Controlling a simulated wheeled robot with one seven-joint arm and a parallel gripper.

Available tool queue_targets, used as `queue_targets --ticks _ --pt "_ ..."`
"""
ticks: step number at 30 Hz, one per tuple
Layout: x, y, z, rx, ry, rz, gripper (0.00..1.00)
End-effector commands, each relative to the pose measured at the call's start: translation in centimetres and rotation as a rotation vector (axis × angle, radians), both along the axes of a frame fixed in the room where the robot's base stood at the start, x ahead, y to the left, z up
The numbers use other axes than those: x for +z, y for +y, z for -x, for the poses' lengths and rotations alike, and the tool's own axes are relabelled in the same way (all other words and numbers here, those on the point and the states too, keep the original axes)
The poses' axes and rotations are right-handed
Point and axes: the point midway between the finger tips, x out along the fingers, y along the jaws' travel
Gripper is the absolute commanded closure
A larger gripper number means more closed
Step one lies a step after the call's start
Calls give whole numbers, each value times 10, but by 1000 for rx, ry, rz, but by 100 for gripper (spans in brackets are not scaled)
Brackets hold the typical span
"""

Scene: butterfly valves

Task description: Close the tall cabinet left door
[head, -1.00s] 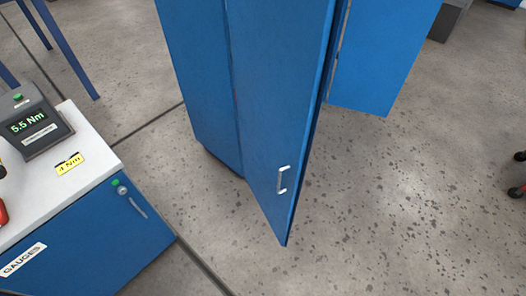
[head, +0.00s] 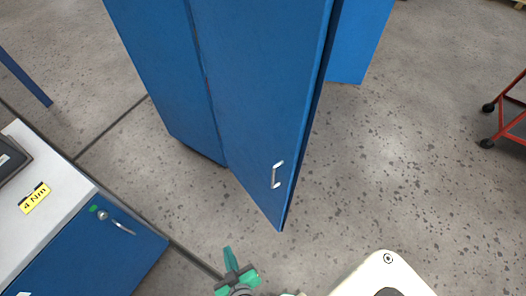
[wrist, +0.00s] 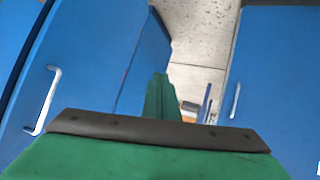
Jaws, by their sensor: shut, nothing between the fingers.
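The tall blue cabinet (head: 165,75) stands at upper middle in the head view. Its left door (head: 260,90) stands open, swung out towards me, with a silver handle (head: 277,174) near its free edge. The other door (head: 358,45) also stands open, partly hidden behind the left one. My gripper (head: 230,260) has green fingers and is shut and empty, low in the picture, below and left of the door's lower corner, apart from it in the picture.
A white-topped blue gauge cabinet (head: 95,240) stands at lower left with a yellow 4 Nm label. A red wheeled cart (head: 510,115) is at the right edge. The speckled floor right of the left door is clear.

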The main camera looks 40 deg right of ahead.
Motion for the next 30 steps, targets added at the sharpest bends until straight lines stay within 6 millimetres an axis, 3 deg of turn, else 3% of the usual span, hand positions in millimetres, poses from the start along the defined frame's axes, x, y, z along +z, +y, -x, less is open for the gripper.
queue_targets --ticks 1,5,11,14,19,24,30 --pt "-6 -8 -17 -38 10 26 100" --pt "-14 -36 -51 -178 35 100 100" --pt "6 -79 -100 -443 1 207 100" --pt "29 -98 -121 -595 -52 254 100" --pt "85 -119 -147 -869 -195 312 100" --pt "143 -122 -157 -1121 -373 339 100" --pt "185 -116 -156 -1301 -527 341 100"
